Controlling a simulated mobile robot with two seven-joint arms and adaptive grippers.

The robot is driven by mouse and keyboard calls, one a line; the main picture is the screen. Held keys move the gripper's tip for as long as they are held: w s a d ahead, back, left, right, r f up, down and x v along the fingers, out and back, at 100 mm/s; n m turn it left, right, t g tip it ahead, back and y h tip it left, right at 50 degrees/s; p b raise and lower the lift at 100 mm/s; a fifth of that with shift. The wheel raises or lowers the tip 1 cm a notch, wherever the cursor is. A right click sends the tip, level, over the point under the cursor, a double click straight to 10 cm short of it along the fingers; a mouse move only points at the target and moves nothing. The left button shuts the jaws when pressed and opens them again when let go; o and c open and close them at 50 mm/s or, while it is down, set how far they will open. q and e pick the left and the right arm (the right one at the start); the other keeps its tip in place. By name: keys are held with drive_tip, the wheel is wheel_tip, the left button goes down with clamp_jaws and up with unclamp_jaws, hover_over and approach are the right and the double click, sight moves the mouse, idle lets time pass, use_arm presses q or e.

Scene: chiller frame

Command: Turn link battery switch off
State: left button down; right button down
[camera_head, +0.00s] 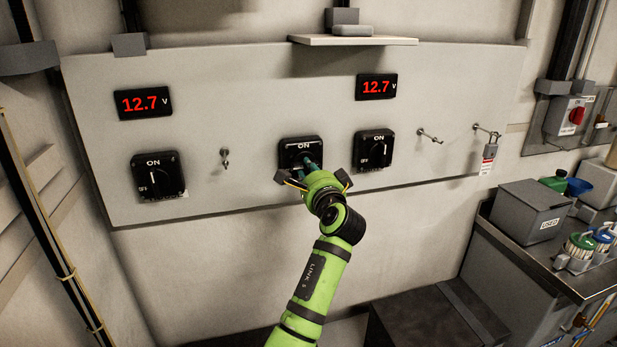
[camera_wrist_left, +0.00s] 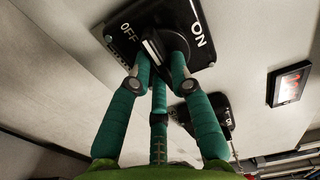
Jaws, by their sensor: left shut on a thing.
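Three black rotary switches sit on the pale wall panel (camera_head: 240,110). The middle switch (camera_head: 301,146) has ON at its top; in the left wrist view its plate (camera_wrist_left: 124,34) shows OFF and ON. No name for it is readable. My green left gripper (camera_head: 312,166) reaches up to it, and its teal fingers (camera_wrist_left: 160,66) are closed around the black knob (camera_wrist_left: 168,44). The fingers hide part of the knob, so I cannot tell its exact angle. The left switch (camera_head: 157,176) and right switch (camera_head: 373,150) stand apart from the gripper. My right gripper is out of view.
Two red displays read 12.7 V, one at left (camera_head: 143,102) and one at right (camera_head: 376,87). A small shelf (camera_head: 353,41) juts out above the middle switch. A tagged padlock (camera_head: 489,152) hangs at the right. A bench with a grey box (camera_head: 530,211) stands lower right.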

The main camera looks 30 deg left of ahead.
use_arm(q)
drive_tip(key=shift+n, duration=0.3)
drive_tip(key=c, duration=1.1)
unclamp_jaws()
drive_tip(key=v, duration=1.2)
